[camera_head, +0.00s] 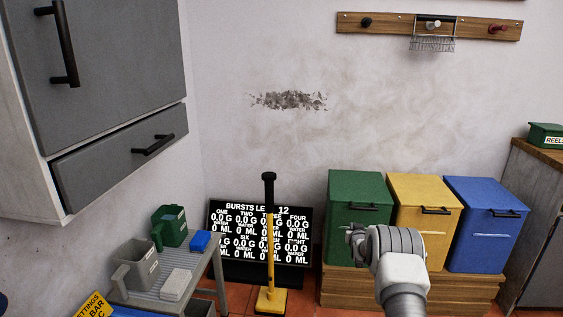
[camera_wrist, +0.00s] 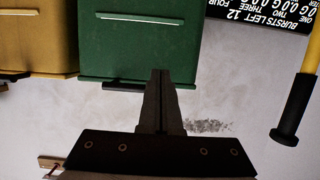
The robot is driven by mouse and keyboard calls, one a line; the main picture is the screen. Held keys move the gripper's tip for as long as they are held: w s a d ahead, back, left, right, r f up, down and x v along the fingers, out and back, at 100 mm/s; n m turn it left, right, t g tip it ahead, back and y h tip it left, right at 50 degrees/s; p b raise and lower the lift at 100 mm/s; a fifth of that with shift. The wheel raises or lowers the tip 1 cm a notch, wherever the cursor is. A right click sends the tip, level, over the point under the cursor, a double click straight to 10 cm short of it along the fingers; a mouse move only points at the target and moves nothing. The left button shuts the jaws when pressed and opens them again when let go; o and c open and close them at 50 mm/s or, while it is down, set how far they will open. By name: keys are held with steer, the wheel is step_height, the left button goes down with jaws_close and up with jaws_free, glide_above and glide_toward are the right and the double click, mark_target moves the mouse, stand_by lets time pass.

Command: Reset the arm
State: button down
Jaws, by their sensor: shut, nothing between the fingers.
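My arm reaches up from the bottom right in the head view. My gripper (camera_head: 354,236) is at its end, in front of the green bin (camera_head: 357,191). In the wrist view my gripper (camera_wrist: 160,74) shows from behind, with its fingers together and nothing between them. That view is upside down, and the fingertips overlap the lower edge of the green bin (camera_wrist: 138,40) in the picture. I cannot tell the distance between fingers and bin.
A yellow bin (camera_head: 424,205) and a blue bin (camera_head: 487,222) stand beside the green one on a wooden base. A yellow post with black top (camera_head: 269,230) stands before a black board (camera_head: 232,222). A grey table (camera_head: 190,277) holds pitchers at left. A cabinet (camera_head: 110,75) overhangs it.

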steer(key=s+a+r+g, duration=0.1)
steer(key=s+a+r, duration=0.2)
steer(key=r, duration=0.6)
steer(key=s+a+r+g, duration=0.1)
steer(key=s+a+r, duration=0.2)
steer(key=r, duration=0.6)
steer(key=s+a+r+n+g+y, duration=0.15)
steer(key=s+a+r, duration=0.35)
steer(key=s+r, duration=0.65)
steer(key=s+a+r+g, duration=0.1)
steer(key=s+a+r, duration=0.1)
steer(key=s, duration=0.8)
steer(key=s+a+r+g, duration=0.1)
steer(key=s+a+g, duration=0.15)
steer(key=s, duration=0.75)
steer(key=s+a+f+g+y, duration=0.1)
steer(key=s+f, duration=0.1)
steer(key=s, duration=0.8)
steer(key=s+a+f, duration=0.2)
steer(key=s, duration=0.8)
step_height(320, 180, up, 28)
steer(key=p, duration=2.8)
steer(key=shift+s+r+n+g+p, duration=0.15)
steer(key=shift+s+n+g+p, duration=0.15)
steer(key=shift+n, duration=0.05)
steer(key=shift+d, duration=0.1)
